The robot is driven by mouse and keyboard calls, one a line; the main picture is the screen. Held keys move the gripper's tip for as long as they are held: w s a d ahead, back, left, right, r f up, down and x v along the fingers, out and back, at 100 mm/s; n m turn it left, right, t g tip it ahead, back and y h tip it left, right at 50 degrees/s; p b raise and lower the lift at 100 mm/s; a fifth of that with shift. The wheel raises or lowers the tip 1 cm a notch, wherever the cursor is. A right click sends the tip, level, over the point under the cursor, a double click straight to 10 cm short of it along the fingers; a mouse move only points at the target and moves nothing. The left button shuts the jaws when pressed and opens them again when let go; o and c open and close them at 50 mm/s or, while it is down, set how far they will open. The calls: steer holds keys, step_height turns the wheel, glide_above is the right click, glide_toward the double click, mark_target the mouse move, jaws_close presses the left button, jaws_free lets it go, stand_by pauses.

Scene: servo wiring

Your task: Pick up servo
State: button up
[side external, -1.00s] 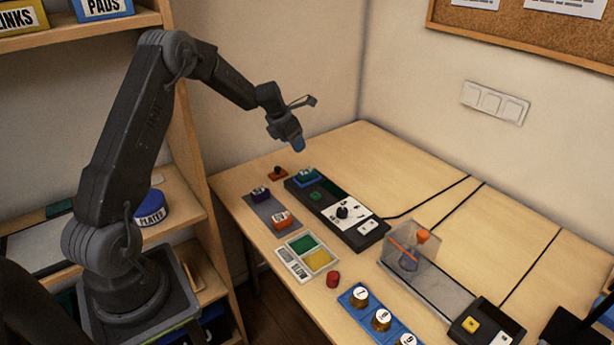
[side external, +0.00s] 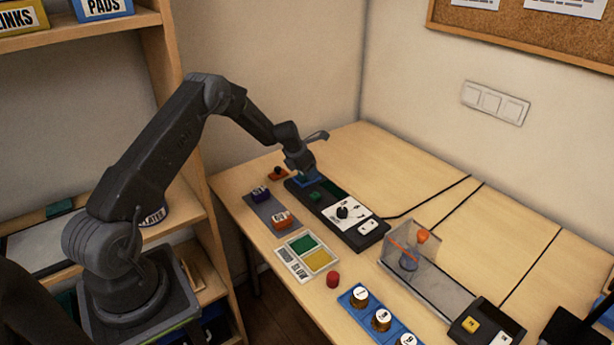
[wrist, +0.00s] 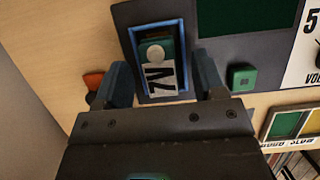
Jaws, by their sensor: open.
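A green servo (wrist: 158,52) with a pale round disc and a black-on-white label, seen upside down or sideways, sits in a blue-rimmed slot (wrist: 184,30) of the dark test panel. My gripper (wrist: 162,74) is open, with one finger to each side of the servo in the wrist view. In the side view, my gripper (side external: 304,174) is low over the panel's far left end and mostly hides the servo. I cannot tell whether the fingers touch it.
The dark panel (side external: 368,236) carries a green button (wrist: 243,77) and a dial (side external: 343,212). A small orange-red part (side external: 277,173) lies close beside my gripper. A tray with green and yellow pads (side external: 307,256) and a clear box (side external: 412,250) stand nearer.

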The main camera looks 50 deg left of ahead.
steer(key=shift+w+f, duration=0.1)
steer(key=shift+f, duration=0.1)
steer(key=c, duration=1.1)
steer(key=shift+r, duration=0.15)
